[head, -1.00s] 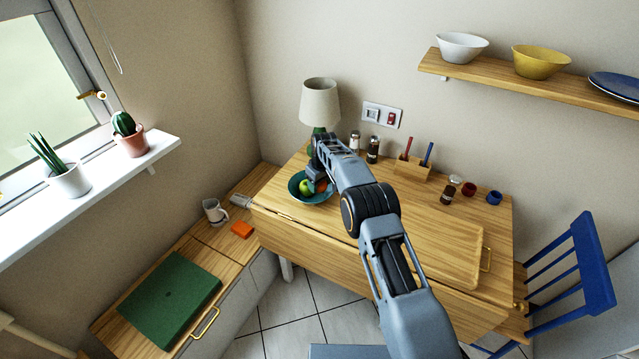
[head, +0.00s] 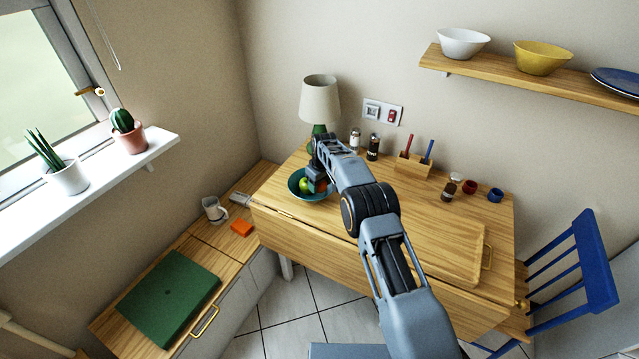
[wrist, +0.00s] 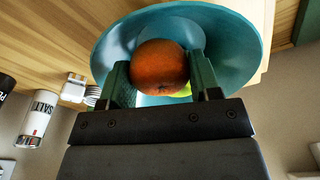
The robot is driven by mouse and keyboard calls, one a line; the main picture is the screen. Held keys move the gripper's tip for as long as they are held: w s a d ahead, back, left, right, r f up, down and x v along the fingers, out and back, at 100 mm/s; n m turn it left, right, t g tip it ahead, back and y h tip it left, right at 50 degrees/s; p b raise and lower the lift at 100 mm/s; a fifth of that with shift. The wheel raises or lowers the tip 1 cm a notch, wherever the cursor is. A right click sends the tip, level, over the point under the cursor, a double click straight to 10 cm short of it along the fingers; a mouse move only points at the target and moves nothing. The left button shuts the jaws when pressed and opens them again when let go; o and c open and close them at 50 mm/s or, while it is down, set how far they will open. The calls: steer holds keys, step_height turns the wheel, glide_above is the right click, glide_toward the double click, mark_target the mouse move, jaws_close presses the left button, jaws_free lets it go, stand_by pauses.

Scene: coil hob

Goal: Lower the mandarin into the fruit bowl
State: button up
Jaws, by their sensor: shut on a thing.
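My gripper (wrist: 161,85) is shut on the orange mandarin (wrist: 159,64), with one finger on each side of it in the wrist view. The mandarin is over the inside of the teal fruit bowl (wrist: 112,47); I cannot tell whether it touches the bottom. In the head view the bowl (head: 297,190) stands at the left end of the wooden table, and my gripper (head: 317,184) is at its right part. A green fruit (head: 306,185) lies in the bowl beside the gripper. In the wrist view the fruit is mostly hidden behind the mandarin.
A lamp (head: 320,100) stands behind the bowl, with salt (head: 354,139) and pepper (head: 373,148) shakers to its right. A pen holder (head: 413,165) and small jars are farther right.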

steer(key=o, duration=1)
step_height(320, 180, up, 14)
steer(key=s+d, duration=0.1)
steer(key=m, duration=0.2)
glide_toward(323, 184)
steer(key=s+f, duration=0.2)
steer(key=shift+s+d+r+m+t+h, duration=0.3)
steer(key=shift+s+d+r+m, duration=1.45)
steer(key=shift+s, duration=4)
steer(key=shift+s+d+r+m+t+h, duration=0.1)
steer(key=shift+s+d+r+m+t, duration=0.4)
steer(key=shift+s+d+r, duration=3.1)
steer(key=shift+s+d+r+m+t+h, duration=0.1)
steer(key=shift+s+d+r+m+t, duration=0.6)
steer(key=shift+s+d, duration=4.7)
